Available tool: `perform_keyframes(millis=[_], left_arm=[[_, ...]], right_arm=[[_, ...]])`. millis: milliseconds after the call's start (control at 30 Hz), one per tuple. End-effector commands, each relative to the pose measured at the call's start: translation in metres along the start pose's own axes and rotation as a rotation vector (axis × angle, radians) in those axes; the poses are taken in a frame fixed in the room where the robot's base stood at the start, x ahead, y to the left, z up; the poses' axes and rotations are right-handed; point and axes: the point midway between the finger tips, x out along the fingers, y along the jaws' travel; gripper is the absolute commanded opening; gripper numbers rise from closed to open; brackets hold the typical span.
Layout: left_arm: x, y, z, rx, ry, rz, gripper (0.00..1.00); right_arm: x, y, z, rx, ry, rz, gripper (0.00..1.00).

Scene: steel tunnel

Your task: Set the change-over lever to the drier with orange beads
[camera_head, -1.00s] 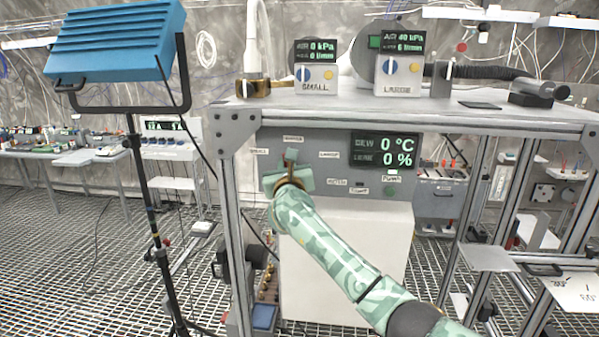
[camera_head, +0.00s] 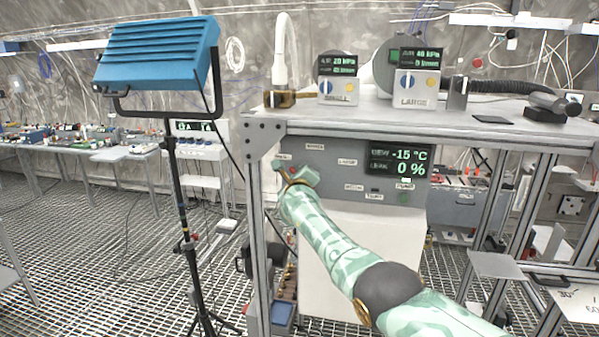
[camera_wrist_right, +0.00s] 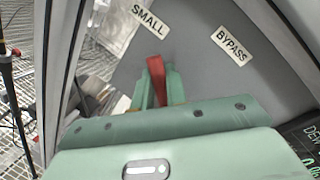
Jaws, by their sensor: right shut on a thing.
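The red change-over lever (camera_wrist_right: 157,82) stands between the fingers of my right gripper (camera_wrist_right: 158,90), which is shut on it. In the right wrist view the lever points up toward the SMALL label (camera_wrist_right: 149,20), left of the BYPASS label (camera_wrist_right: 231,44). In the head view my right gripper (camera_head: 292,174) is at the left part of the grey panel (camera_head: 335,178) and mostly hides the lever. The LARGE label (camera_head: 347,162) is right of it. I cannot make out orange beads in either view. My left gripper is not in view.
On the bench top stand the SMALL unit (camera_head: 338,80) and LARGE unit (camera_head: 417,80). The panel display (camera_head: 399,161) reads -15 °C and 0 %. A steel frame post (camera_head: 258,220) is close left of my right gripper. A blue lamp (camera_head: 157,52) stands farther left.

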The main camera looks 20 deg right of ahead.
Motion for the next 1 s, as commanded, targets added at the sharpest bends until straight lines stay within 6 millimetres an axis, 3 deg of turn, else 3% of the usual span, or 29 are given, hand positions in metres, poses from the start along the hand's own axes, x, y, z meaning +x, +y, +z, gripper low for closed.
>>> perform_keyframes(millis=[500,533,600,1000], left_arm=[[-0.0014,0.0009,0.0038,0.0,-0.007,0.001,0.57],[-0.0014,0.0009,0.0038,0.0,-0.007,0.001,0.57],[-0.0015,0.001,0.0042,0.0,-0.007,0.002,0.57],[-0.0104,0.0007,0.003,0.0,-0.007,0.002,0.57]], right_arm=[[0.0001,0.0022,-0.0018,-0.02,0.007,0.004,0.0],[0.0001,0.0022,-0.0018,-0.02,0.007,0.004,0.2],[0.0002,0.002,-0.0017,-0.02,0.007,0.004,0.34],[-0.0043,0.0017,0.0016,-0.018,0.003,0.006,0.34]])
